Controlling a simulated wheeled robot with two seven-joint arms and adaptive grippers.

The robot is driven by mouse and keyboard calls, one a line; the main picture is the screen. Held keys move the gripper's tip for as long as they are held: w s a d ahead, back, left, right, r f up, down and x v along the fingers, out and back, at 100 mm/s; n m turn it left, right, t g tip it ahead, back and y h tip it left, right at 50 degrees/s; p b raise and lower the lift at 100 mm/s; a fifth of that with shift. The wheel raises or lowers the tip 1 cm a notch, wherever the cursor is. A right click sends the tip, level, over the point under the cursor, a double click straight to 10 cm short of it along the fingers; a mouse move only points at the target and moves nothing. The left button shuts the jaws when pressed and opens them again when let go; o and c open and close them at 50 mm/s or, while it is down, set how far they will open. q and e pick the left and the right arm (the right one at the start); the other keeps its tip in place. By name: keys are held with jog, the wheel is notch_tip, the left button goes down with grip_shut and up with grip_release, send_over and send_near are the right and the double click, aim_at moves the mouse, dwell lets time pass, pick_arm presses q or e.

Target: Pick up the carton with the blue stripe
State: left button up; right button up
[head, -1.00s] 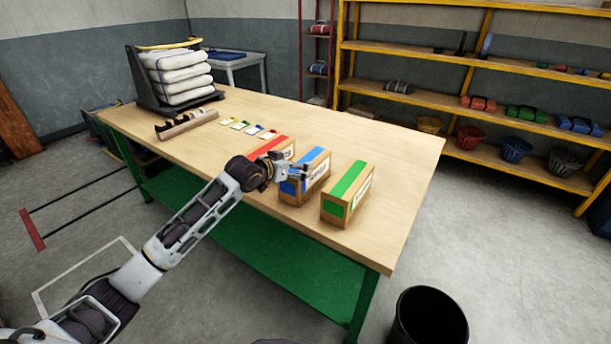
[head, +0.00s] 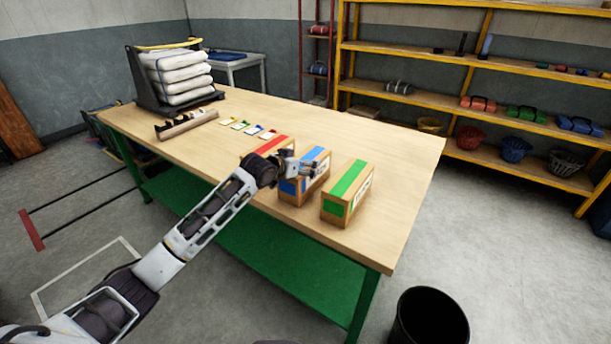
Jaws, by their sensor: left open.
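The carton with the blue stripe (head: 317,177) stands upright on the wooden table (head: 400,150), between two similar cartons. My left gripper (head: 312,170) is open at this carton, over its left side and near its top, and hides part of it. I cannot tell whether the fingers touch it. The carton with the red stripe (head: 276,145) is to the left, partly behind my left arm. The carton with the green stripe (head: 347,190) is to the right, apart from the gripper. My right gripper is not in view.
Small coloured cards (head: 240,124) and a wooden rack (head: 187,124) lie farther back on the table. A stand with stacked white sacks (head: 178,75) is at the far left. A black bin (head: 430,318) stands on the floor by the front right. The table's right part is clear.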

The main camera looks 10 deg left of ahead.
pick_arm(q)
jog(key=shift+w, duration=0.15)
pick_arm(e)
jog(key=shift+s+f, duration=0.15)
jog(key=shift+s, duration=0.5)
